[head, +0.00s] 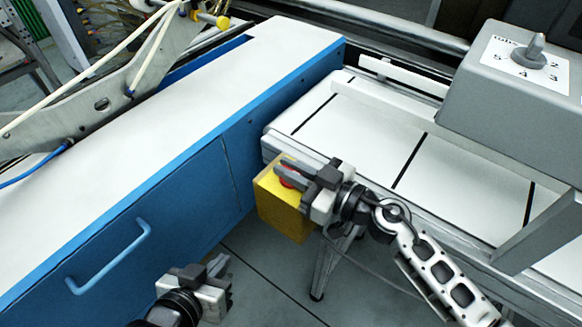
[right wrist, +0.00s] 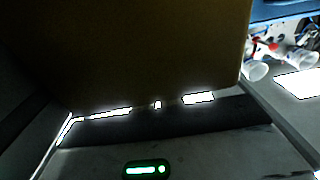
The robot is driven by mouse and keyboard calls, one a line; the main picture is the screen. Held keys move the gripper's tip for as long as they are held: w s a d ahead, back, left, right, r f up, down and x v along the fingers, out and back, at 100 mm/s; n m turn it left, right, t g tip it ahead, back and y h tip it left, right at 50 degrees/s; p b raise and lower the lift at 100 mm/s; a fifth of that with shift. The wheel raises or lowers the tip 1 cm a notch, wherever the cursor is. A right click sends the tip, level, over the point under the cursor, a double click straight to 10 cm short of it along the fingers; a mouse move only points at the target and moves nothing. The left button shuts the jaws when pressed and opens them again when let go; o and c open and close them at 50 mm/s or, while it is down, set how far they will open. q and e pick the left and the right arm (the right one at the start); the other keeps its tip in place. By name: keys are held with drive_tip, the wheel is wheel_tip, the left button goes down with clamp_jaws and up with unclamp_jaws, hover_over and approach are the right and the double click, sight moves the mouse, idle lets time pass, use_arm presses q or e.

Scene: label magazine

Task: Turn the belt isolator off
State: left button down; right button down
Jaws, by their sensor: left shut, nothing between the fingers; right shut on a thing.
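The belt isolator is a yellow box (head: 280,208) with a red knob (head: 286,182), fixed at the end of the white conveyor. In the head view my right gripper (head: 284,171) reaches in from the right and is shut on the red knob, its fingers hiding most of it. The knob's angle cannot be read. In the right wrist view the dark yellow box (right wrist: 150,50) fills the upper part, very close, and the knob is not visible. My left gripper (head: 218,266) is shut and empty, low in front of the blue cabinet, apart from the isolator.
A blue cabinet (head: 190,180) with a white top and a handle (head: 108,258) stands left of the isolator. The white conveyor (head: 460,185) runs to the right. A grey box with a numbered dial (head: 530,52) stands above it. A conveyor leg (head: 328,270) stands below the isolator.

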drive_tip(key=shift+n+g+y, duration=0.4)
drive_tip(key=shift+n+g, duration=0.1)
drive_tip(key=shift+g, duration=0.2)
drive_tip(key=c, duration=1.5)
unclamp_jaws()
